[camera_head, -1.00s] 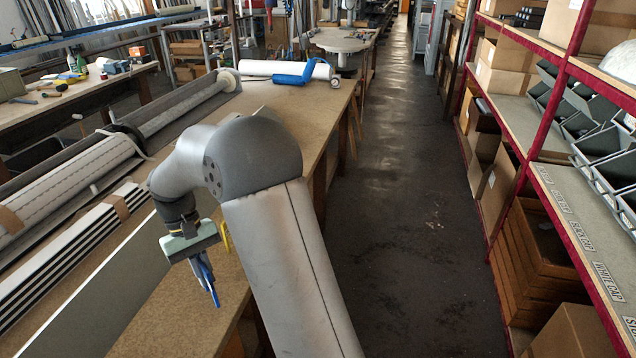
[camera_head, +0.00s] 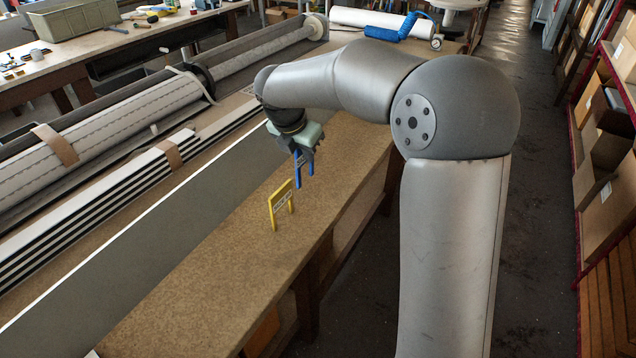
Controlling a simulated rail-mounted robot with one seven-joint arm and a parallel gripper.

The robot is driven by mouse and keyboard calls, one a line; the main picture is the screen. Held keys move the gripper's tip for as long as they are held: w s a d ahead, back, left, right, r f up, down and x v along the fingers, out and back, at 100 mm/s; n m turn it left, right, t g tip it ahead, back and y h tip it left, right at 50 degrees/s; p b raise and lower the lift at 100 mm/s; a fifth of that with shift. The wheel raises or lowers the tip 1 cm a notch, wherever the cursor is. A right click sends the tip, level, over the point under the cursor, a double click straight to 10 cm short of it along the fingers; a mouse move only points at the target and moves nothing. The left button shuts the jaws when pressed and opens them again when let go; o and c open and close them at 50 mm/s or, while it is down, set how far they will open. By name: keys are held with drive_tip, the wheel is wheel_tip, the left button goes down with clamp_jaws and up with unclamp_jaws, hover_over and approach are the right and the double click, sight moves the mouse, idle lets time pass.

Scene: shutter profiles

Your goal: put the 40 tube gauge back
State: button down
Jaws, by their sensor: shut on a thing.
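My gripper (camera_head: 303,162) points down above the bench (camera_head: 190,300), right of the long grey panel. It is shut on a blue two-legged gauge (camera_head: 298,172), whose legs hang below the jaws. Any size marking on the blue gauge is too small to read. A yellow two-legged gauge (camera_head: 281,197) with a pale label stands upright on the bench, nearer to me and slightly left of the blue one. Its label is not legible.
A long grey panel (camera_head: 130,255) stands on edge along the bench. Striped profiles (camera_head: 90,235) and a wrapped roller (camera_head: 110,125) lie left of it. A blue coiled hose (camera_head: 400,30) lies at the far end. The near bench top is clear.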

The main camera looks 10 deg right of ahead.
drive_tip(key=shift+w+d+f+p, duration=0.75)
drive_tip(key=shift+w+d+f, duration=0.2)
drive_tip(key=shift+w+f, duration=1.2)
drive_tip(key=shift+w+d+f+p, duration=0.75)
drive_tip(key=shift+w+d+f, duration=0.15)
drive_tip(key=shift+w+f, duration=1.25)
drive_tip(key=shift+w+d+f+p, duration=0.75)
drive_tip(key=shift+w+d+f, duration=0.2)
drive_tip(key=shift+w+f, duration=1.2)
drive_tip(key=shift+f, duration=0.2)
drive_tip(key=c, duration=1.6)
unclamp_jaws()
drive_tip(key=shift+o, duration=0.2)
drive_tip(key=shift+r, duration=0.15)
